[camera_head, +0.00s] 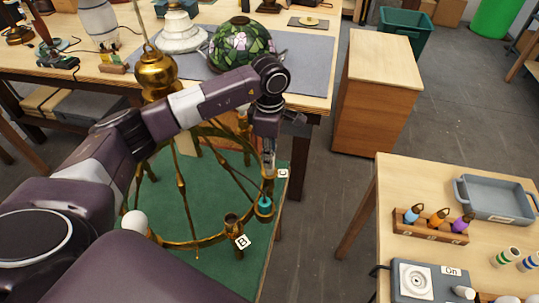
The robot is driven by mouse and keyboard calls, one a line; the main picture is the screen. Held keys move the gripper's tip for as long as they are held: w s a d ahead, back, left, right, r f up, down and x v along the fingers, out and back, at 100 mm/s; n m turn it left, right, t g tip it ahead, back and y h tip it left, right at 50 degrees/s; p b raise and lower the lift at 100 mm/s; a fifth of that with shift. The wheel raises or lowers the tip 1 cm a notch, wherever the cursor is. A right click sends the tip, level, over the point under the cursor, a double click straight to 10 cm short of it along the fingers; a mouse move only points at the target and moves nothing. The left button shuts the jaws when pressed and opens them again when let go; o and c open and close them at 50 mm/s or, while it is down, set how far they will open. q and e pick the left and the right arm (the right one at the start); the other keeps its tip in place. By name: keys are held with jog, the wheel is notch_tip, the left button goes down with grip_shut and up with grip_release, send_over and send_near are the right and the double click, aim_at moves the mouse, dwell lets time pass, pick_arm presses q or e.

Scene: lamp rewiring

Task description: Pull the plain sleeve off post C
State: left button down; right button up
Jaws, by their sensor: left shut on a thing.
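The brass lamp frame (183,243) stands on a green mat (205,180), with posts around its ring. Post C (264,211) is at the right of the ring, beside a white tag marked C (283,173). My left gripper (267,186) points down at post C and is shut. A small teal part shows at the post's top, between the fingertips; the plain sleeve there is mostly hidden by the fingers. Whether it is still seated in the post is hard to tell. Post B (231,220) with its tag (241,241) stands nearer me. My right gripper is not in view.
A table at the right holds a grey tray (497,198), a wooden rack (431,232) with coloured pieces, and a grey test box (427,286). The back bench holds a stained-glass shade (241,45). Floor between frame and right table is clear.

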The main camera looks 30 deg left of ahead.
pick_arm(q)
notch_tip(320, 180, up, 10)
jog(key=p, duration=0.5)
dwell(0.8)
